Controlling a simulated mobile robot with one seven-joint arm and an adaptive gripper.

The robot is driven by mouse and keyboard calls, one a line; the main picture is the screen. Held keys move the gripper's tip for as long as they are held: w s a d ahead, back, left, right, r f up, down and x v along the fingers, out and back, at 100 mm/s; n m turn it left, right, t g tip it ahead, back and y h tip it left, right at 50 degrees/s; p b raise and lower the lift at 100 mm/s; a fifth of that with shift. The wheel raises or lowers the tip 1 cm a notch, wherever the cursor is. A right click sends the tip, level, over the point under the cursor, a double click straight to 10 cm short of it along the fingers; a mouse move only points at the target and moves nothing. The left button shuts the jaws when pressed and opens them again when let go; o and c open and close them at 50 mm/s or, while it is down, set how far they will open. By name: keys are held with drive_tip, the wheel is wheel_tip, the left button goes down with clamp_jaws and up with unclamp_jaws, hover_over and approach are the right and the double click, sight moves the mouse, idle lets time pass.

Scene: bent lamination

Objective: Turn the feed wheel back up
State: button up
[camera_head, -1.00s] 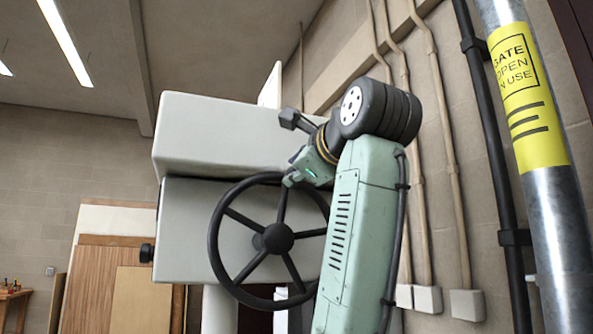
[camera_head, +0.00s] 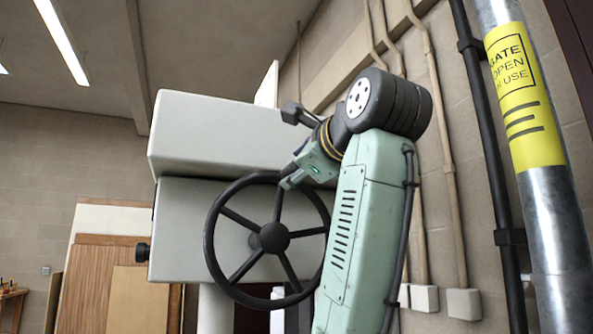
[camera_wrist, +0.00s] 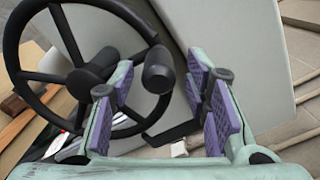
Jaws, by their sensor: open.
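The feed wheel (camera_head: 272,236) is a black spoked handwheel on the front of a pale grey machine in the head view. It also shows at the left of the wrist view (camera_wrist: 78,75). A stubby black crank knob (camera_wrist: 158,72) stands out from its rim in the wrist view. My gripper (camera_wrist: 158,78) is open, its purple-padded fingers apart on either side of the knob in that picture; I see no contact. In the head view my gripper (camera_head: 290,182) is at the wheel's upper right rim, and the knob is hidden or not distinguishable there.
The pale grey machine housing (camera_head: 225,135) sits above and behind the wheel. A metal post with a yellow sign (camera_head: 523,95) stands at the right. Conduits (camera_head: 442,180) run down the wall behind my arm. Wooden boards (camera_head: 95,285) lean at the lower left.

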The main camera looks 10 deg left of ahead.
drive_tip(key=v, duration=1)
drive_tip(key=shift+d, duration=0.15)
drive_tip(key=shift+s, duration=0.1)
